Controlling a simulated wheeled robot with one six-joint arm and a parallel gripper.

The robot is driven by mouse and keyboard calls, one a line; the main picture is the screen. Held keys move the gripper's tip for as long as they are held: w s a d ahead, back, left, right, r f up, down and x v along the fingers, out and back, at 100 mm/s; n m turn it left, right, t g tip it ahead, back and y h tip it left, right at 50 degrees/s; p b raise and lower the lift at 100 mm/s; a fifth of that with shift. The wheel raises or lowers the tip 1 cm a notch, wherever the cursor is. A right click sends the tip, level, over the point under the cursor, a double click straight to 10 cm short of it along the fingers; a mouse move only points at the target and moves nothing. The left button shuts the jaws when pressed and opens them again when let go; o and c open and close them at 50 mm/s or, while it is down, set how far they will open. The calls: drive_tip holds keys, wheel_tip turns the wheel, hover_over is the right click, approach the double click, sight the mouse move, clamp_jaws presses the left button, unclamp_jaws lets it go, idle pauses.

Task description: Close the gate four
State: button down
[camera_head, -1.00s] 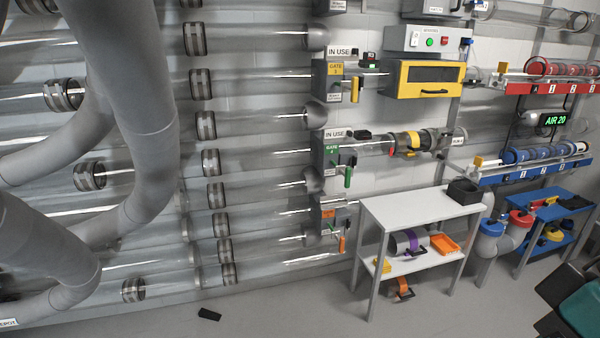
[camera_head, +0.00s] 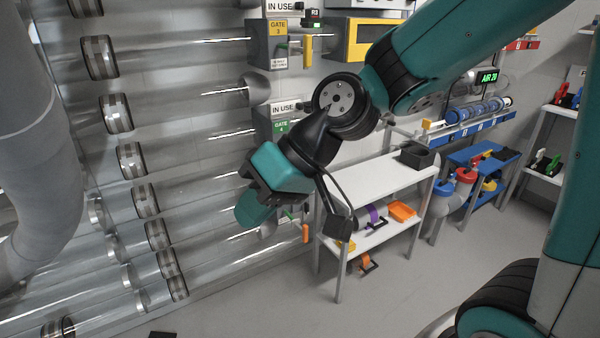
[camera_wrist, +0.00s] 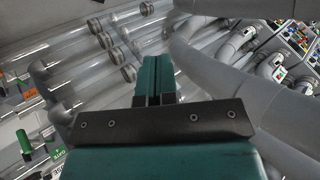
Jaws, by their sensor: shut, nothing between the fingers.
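The gate four box (camera_head: 282,115) is on the pipe wall in the head view, with a green label under an "IN USE" sign. My arm covers most of it, including its handle. In the wrist view a green label (camera_wrist: 59,153) and a green handle (camera_wrist: 25,146) show at the lower left; they appear to be gate four's. My gripper (camera_head: 249,212) is in front of the wall, below and left of the box. Its teal fingers (camera_wrist: 157,80) are shut together and empty in the wrist view. They appear apart from the handle.
Gate three (camera_head: 277,43) with its yellow handle is above. An orange handle (camera_head: 306,233) is below. Clear horizontal tubes fill the left, with a large grey pipe (camera_head: 35,150) in front. A white shelf table (camera_head: 370,181) stands at right. Open floor lies in front.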

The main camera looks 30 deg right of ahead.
drive_tip(key=w+d+f+m+t+y+b, duration=0.1)
drive_tip(key=w+d+f+m+t+b, duration=0.35)
drive_tip(key=w+d+f, duration=0.35)
drive_tip(key=w+d+f+m+t+b, duration=0.3)
drive_tip(key=w+d+m+t, duration=0.25)
drive_tip(key=w, duration=0.45)
drive_tip(key=w+d+f+m+t+h+b, duration=0.1)
drive_tip(key=d+f+m+t+h, duration=0.1)
drive_tip(key=d+m+h, duration=0.3)
drive_tip(key=w+d+f+m+t+h+b, duration=0.1)
drive_tip(key=d+f+m+t, duration=0.15)
drive_tip(key=d, duration=0.45)
drive_tip(key=w+d+f+m+t+h+b, duration=0.1)
drive_tip(key=d+f+m+h, duration=0.1)
drive_tip(key=d+m, duration=0.3)
drive_tip(key=w+n+p, duration=0.1)
drive_tip(key=w+p, duration=1.1)
drive_tip(key=w, duration=0.1)
drive_tip(key=shift+w+d+f, duration=0.2)
drive_tip(key=shift+w+d, duration=0.2)
